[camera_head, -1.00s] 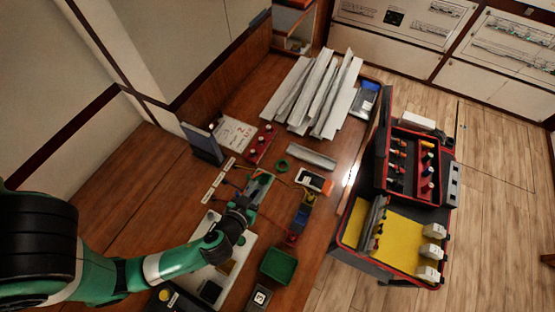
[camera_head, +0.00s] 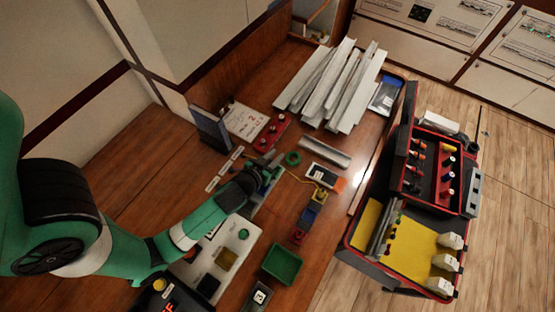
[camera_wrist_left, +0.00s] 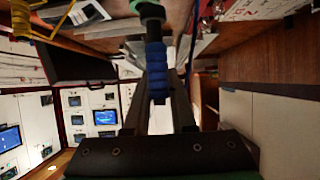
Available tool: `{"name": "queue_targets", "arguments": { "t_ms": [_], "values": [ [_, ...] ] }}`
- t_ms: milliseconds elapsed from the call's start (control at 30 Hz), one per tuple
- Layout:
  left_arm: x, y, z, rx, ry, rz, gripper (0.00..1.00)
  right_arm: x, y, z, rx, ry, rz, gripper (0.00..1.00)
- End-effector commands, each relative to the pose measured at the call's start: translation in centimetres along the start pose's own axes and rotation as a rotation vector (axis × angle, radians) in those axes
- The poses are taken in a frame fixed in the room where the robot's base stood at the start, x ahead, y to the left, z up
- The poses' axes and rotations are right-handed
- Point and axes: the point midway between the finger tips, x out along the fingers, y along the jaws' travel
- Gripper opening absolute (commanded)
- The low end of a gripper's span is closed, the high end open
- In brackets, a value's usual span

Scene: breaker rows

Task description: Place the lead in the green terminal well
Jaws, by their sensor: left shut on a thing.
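My left gripper (camera_head: 264,170) is over the workbench, at a green block (camera_head: 270,184) that the arm partly hides. In the left wrist view its dark fingers (camera_wrist_left: 157,88) are shut on a lead with a blue ribbed grip (camera_wrist_left: 157,65). The lead's black end points away from the fingers, toward a green round part (camera_wrist_left: 146,8) at the top edge. I cannot tell whether the lead's end is inside a well or only in front of it. The lead does not show clearly in the head view. My right gripper is not in view.
An open toolbox (camera_head: 400,240) stands at the right.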

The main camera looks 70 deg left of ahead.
Motion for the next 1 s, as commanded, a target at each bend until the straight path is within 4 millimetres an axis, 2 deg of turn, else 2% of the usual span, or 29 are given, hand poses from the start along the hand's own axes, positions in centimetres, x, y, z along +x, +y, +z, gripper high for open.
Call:
{"name": "queue_targets", "arguments": {
  "t_ms": [33, 100, 233, 467, 633, 1000],
  "values": [
    [1.4, -0.5, 0.9, 0.001, -0.006, -0.005, 0.0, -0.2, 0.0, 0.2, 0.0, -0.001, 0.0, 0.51],
    [3.0, -0.8, 1.6, 0.0, -0.005, -0.003, 0.0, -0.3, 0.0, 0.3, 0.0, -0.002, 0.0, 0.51],
    [4.7, -1.1, 2.3, 0.002, -0.003, -0.001, 0.0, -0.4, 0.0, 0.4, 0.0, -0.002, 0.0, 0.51],
    [5.7, -1.3, 2.8, 0.002, -0.004, 0.0, 0.0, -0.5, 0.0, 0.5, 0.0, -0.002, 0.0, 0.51],
    [7.1, -1.3, 5.3, 0.005, -0.005, 0.0, 0.0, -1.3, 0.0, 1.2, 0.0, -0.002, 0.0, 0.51],
    [7.4, -1.3, 5.8, 0.003, -0.003, 0.001, 0.0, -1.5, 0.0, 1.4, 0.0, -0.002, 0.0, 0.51]
  ]
}}
